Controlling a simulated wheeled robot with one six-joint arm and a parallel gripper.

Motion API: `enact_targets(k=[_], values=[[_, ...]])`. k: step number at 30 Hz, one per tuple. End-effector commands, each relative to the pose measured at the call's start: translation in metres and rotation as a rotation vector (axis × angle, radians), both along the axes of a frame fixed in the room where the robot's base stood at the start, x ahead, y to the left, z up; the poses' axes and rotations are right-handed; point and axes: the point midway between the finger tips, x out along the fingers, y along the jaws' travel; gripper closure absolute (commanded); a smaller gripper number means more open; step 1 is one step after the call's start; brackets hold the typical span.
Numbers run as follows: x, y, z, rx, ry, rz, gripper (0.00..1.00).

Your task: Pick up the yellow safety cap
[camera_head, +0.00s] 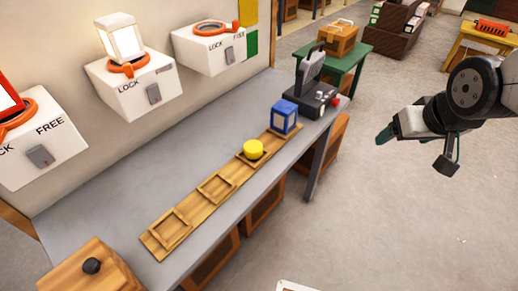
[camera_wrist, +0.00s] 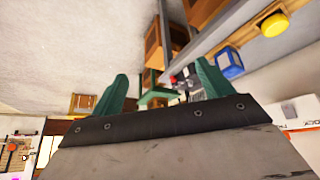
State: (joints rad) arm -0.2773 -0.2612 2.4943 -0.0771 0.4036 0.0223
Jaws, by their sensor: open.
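The yellow safety cap (camera_head: 253,149) is a short round disc. It sits in a square slot of the long wooden tray (camera_head: 189,207) on the grey workbench. In the wrist view the yellow cap (camera_wrist: 274,25) is near the top right, away from the fingers. My gripper (camera_head: 416,152) hangs in the air over the floor to the right of the bench, well apart from the cap. In the wrist view my gripper's two green fingers (camera_wrist: 160,88) are spread wide with nothing between them.
A blue block (camera_head: 284,117) sits in the tray slot beyond the cap. A dark device (camera_head: 311,95) stands at the bench's far end. White lock boxes (camera_head: 137,90) line the wall. A wooden box (camera_head: 92,272) is at the near end. The floor (camera_head: 380,220) right of the bench is clear.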

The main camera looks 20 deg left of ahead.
Motion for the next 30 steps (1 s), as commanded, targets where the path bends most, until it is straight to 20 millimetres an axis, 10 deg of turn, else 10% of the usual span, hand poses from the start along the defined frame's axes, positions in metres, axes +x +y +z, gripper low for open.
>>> enact_targets(k=[7, 15, 30], values=[[0.064, 0.126, -0.070, 0.099, -0.229, 0.250, 0.21], [0.055, 0.251, -0.142, 0.291, -0.433, 0.485, 0.21], [0.038, 0.321, -0.184, 0.430, -0.536, 0.592, 0.21]])
